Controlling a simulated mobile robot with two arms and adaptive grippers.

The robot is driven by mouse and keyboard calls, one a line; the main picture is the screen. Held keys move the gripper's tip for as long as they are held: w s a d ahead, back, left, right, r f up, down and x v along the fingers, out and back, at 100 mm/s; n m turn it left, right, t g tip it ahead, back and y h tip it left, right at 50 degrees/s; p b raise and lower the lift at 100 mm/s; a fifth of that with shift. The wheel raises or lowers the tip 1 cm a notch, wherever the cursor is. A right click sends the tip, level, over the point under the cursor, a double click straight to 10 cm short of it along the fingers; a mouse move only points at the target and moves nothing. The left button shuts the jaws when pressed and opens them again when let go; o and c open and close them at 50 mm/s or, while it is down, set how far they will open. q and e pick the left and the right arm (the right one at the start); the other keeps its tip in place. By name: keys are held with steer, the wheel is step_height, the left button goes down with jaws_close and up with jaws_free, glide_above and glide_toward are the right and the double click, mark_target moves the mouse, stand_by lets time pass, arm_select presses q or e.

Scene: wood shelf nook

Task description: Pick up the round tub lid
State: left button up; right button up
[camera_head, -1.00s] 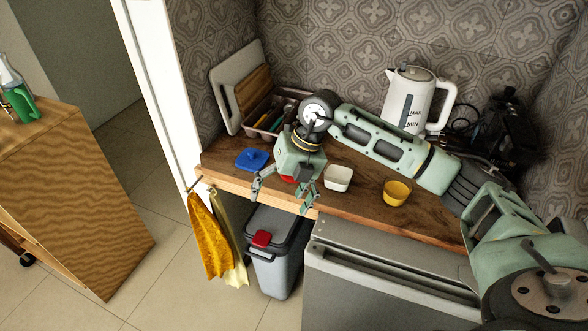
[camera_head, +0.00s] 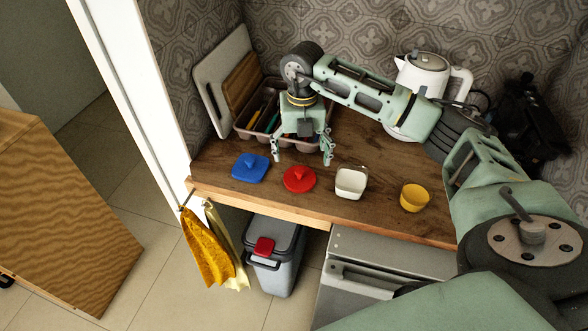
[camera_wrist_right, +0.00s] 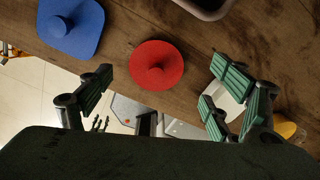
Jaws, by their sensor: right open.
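The round tub lid is red with a knob in its middle. It lies flat on the wooden counter in the head view (camera_head: 299,179), between a blue lid and a white tub. It also shows in the right wrist view (camera_wrist_right: 157,66), between the finger lines. My right gripper (camera_head: 302,159) is open and empty, pointing down, above the counter and a little behind the red lid, apart from it. Its fingers show spread in the right wrist view (camera_wrist_right: 163,88). My left gripper is not in view.
A square blue lid (camera_head: 250,167) lies left of the red lid. A white tub (camera_head: 351,183) and a yellow cup (camera_head: 414,198) stand to the right. A cutlery tray (camera_head: 245,130) and a white kettle (camera_head: 420,75) stand behind. The counter's front edge (camera_head: 262,206) is close in front.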

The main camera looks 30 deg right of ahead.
mark_target(299, 170)
steer(key=shift+s+a+f+p, duration=0.2)
steer(key=shift+s+f+p, duration=0.35)
steer(key=shift+f, duration=0.1)
steer(key=f, duration=0.1)
steer(key=f+p, duration=0.1)
steer(key=shift+s+a+f, duration=0.15)
steer(key=shift+a+f, duration=0.2)
steer(key=shift+a, duration=0.05)
steer(key=shift+w+f, duration=0.2)
steer(key=shift+f, duration=0.75)
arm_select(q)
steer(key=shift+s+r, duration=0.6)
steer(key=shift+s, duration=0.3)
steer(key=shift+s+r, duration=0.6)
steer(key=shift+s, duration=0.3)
arm_select(e)
steer(key=c, duration=0.9)
steer(key=shift+o, duration=0.2)
